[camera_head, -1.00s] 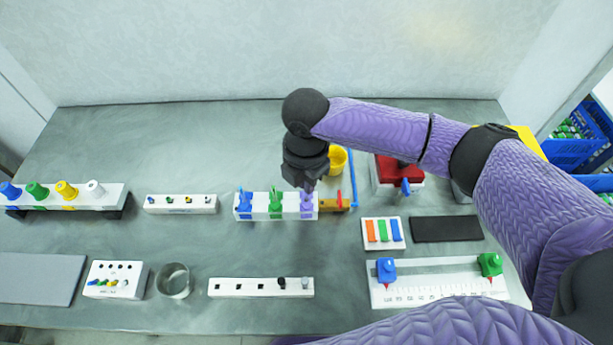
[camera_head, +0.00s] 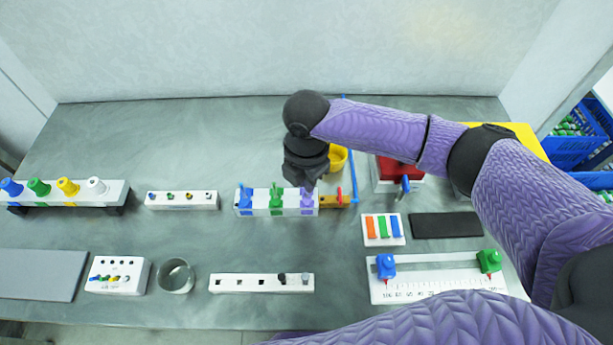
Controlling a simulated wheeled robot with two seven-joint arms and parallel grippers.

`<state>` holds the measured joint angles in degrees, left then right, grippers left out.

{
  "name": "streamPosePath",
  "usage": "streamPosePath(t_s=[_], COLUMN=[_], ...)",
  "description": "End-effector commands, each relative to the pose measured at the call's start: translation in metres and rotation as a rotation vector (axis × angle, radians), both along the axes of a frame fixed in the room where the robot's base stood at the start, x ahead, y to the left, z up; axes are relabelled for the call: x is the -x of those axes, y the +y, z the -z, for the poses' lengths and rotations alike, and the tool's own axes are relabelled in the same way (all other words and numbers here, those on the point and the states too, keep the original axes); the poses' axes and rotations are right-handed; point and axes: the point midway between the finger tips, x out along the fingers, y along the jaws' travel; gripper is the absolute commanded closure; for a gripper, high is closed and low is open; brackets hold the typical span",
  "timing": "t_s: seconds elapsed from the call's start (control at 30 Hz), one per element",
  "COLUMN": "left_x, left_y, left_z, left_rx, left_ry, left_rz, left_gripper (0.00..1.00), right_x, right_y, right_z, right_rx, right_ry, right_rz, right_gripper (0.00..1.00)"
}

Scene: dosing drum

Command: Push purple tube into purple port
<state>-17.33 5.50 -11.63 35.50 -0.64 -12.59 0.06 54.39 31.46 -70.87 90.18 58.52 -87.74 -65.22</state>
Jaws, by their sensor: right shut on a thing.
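The purple tube (camera_head: 307,199) stands at the right end of a white block (camera_head: 260,209) with coloured ports, near the middle of the table. A blue piece (camera_head: 246,198) and a green piece (camera_head: 276,199) stand to its left on the same block. My right gripper (camera_head: 306,186) points down over the purple tube and is shut on its top. The purple port (camera_head: 307,211) is on the block's front, right below the tube. How deep the tube sits is too small to tell. My left gripper is not in view.
An orange block with a red handle (camera_head: 340,195) adjoins the white block on the right. A yellow cup (camera_head: 337,158) stands behind it. A red box (camera_head: 398,172) is further right. A white slotted strip (camera_head: 262,283) lies in front. The table behind the block is clear.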

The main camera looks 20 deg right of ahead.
Motion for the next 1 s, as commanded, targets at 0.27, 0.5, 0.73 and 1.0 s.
streamPosePath(t_s=[0.27, 0.5, 0.73, 1.0], left_x=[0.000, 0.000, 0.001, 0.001], left_y=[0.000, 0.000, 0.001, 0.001], left_z=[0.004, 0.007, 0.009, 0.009], left_rx=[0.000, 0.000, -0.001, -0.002], left_ry=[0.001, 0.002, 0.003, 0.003], left_rz=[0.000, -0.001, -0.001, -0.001], left_gripper=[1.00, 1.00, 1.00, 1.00], right_x=[0.000, 0.000, 0.000, 0.000], right_y=[0.000, 0.000, 0.000, 0.000], right_z=[0.007, 0.014, 0.019, 0.019], right_rx=[0.000, 0.000, 0.001, 0.000], right_ry=[0.001, 0.001, 0.002, 0.001], right_rz=[0.000, 0.000, 0.001, 0.000], right_gripper=[1.00, 1.00, 1.00, 0.72])
